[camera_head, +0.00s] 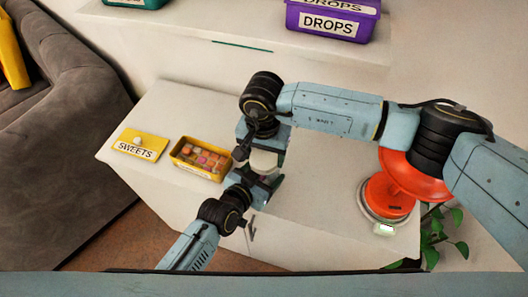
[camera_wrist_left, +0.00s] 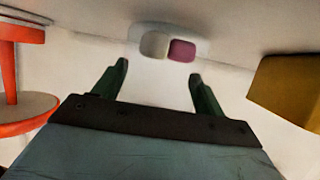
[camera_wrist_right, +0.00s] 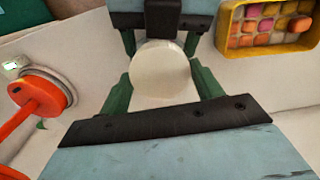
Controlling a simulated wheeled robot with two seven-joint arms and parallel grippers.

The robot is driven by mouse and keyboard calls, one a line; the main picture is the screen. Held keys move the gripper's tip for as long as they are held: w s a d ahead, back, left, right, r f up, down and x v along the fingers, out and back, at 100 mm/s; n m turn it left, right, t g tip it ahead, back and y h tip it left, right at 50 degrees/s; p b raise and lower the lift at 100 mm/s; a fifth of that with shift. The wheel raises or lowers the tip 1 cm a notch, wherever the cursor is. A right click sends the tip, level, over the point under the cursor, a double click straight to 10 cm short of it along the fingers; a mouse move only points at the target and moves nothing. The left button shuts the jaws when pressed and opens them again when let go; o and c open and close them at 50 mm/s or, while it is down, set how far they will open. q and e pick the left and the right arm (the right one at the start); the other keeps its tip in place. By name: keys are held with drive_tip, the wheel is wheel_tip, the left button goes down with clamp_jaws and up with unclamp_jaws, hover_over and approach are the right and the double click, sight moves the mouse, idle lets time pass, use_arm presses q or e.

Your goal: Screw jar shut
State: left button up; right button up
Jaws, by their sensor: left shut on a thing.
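The jar with its pale round lid (camera_head: 263,163) is upright near the front edge of the white cabinet top. Its clear body with a white and a magenta piece inside shows in the left wrist view (camera_wrist_left: 168,47). My left gripper (camera_head: 258,186) reaches in from the front and is shut on the jar body. My right gripper (camera_head: 262,150) is above, pointing down. In the right wrist view the right fingers (camera_wrist_right: 160,85) flank the lid (camera_wrist_right: 160,72); I cannot tell whether they press on it. The join of lid and jar is hidden.
A yellow tray of colored sweets (camera_head: 202,158) and a yellow SWEETS sign (camera_head: 139,145) lie left of the jar. An orange scale (camera_head: 388,196) stands at the right. A purple DROPS bin (camera_head: 332,22) is behind. The top between jar and scale is clear.

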drive_tip(key=c, duration=0.5)
drive_tip(key=m, duration=0.6)
drive_tip(key=shift+m, duration=0.3)
drive_tip(key=m, duration=0.6)
drive_tip(key=o, duration=1.1)
drive_tip(key=shift+r, duration=2.25)
drive_tip(key=shift+c, duration=0.5)
